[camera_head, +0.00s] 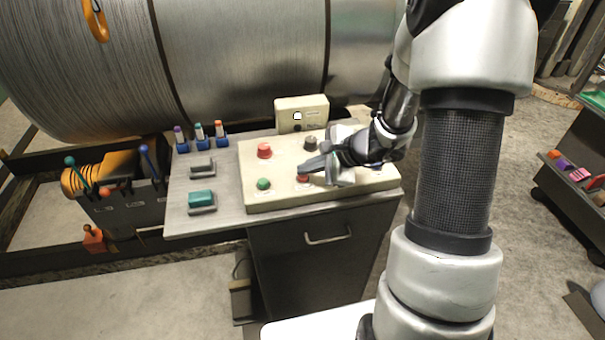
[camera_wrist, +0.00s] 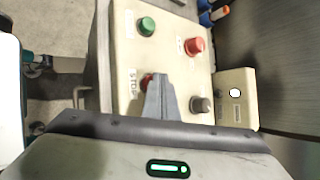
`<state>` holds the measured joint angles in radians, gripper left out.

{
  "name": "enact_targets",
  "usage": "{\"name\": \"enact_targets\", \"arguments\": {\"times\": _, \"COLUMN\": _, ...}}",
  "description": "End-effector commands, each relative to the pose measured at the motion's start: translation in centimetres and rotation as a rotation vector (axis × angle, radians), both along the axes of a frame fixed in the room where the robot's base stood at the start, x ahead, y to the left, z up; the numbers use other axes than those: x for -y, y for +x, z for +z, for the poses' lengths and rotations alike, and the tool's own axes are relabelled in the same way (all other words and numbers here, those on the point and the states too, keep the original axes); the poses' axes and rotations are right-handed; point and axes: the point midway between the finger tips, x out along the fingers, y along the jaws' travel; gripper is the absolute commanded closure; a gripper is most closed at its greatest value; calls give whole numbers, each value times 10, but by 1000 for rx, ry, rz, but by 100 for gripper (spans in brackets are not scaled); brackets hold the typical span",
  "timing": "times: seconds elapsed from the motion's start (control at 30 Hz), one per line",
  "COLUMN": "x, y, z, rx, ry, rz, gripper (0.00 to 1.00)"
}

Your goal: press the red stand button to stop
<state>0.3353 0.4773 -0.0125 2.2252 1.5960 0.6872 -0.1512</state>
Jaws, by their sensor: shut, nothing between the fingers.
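The cream control panel (camera_head: 326,198) sits on the stand's metal top. A small red button (camera_head: 303,178) is at the panel's front middle; it also shows in the wrist view (camera_wrist: 147,79), beside a label that reads STOP. My gripper (camera_head: 304,170) is shut and empty. Its fingertips are right at this red button and partly cover it; in the wrist view the shut fingers (camera_wrist: 161,80) overlap its edge. I cannot tell whether they touch it or whether it is pressed in. A larger red button (camera_head: 264,151), a green button (camera_head: 263,184) and a dark knob (camera_head: 310,143) are also on the panel.
A small cream box (camera_head: 302,113) with a lit white indicator stands behind the panel. Blue holders with coloured-cap items (camera_head: 200,137) and a teal block (camera_head: 201,198) are on the left of the top. A large cable drum (camera_head: 240,50) is behind. The front floor is clear.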

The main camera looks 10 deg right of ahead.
Motion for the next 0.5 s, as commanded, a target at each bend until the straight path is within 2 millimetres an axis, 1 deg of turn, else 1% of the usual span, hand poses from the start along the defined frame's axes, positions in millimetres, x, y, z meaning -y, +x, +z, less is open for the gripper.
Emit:
{"name": "enact_targets", "arguments": {"times": 0.17, "x": 0, "y": 0, "z": 6, "rx": 0, "ry": -1, "rz": -1, "gripper": 100}}
{"name": "enact_targets", "arguments": {"times": 0.33, "x": 0, "y": 0, "z": 16, "rx": 0, "ry": -1, "rz": 0, "gripper": 100}}
{"name": "enact_targets", "arguments": {"times": 0.5, "x": 0, "y": 0, "z": 18, "rx": -1, "ry": -1, "rz": 0, "gripper": 100}}
